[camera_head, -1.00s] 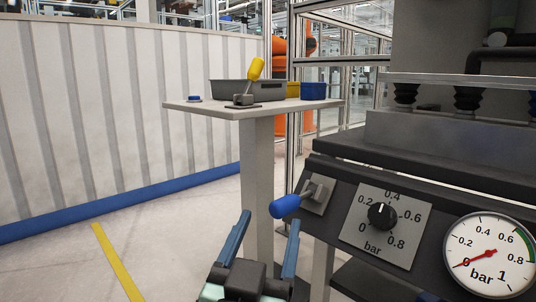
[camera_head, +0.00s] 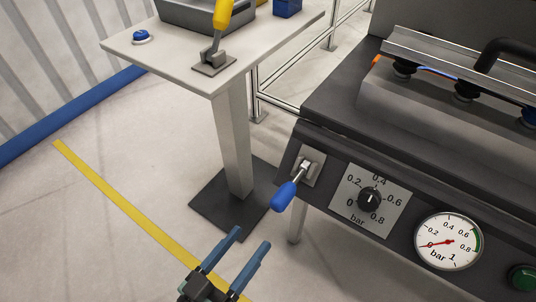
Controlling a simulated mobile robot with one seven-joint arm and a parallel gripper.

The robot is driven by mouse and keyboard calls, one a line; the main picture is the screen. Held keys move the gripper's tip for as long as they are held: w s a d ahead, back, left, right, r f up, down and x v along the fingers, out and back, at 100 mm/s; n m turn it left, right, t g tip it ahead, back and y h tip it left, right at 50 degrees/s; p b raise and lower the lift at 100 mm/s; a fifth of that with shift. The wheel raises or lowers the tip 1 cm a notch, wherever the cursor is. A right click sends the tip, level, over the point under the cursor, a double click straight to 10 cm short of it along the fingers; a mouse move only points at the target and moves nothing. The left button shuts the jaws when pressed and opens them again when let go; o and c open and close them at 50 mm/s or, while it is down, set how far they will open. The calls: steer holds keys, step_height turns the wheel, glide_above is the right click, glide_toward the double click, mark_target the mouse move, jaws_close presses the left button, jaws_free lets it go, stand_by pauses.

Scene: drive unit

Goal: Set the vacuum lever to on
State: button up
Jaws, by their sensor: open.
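A lever with a blue handle (camera_head: 285,196) sticks out from a grey plate (camera_head: 308,166) at the left end of the dark control panel; it points down and to the left. A second lever, with a yellow handle (camera_head: 223,14), stands upright on a grey base on the small table. No label shows which one is the vacuum lever. My gripper (camera_head: 252,250) is open and empty at the bottom middle, below and left of the blue handle and apart from it.
Right of the blue lever are a black knob (camera_head: 369,199) with a bar scale and a gauge (camera_head: 448,242) with its needle near 0. A green button (camera_head: 523,278) is at the lower right. The small table (camera_head: 150,50) carries a grey tray, blue box and blue button. Open floor lies left.

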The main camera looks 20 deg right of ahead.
mark_target(283, 195)
steer(key=x, duration=1.2)
steer(key=shift+w+d+r+b, duration=0.1)
steer(key=shift+d+r+b, duration=0.2)
steer(key=shift+d+b, duration=0.05)
jaws_close()
stand_by(1.0)
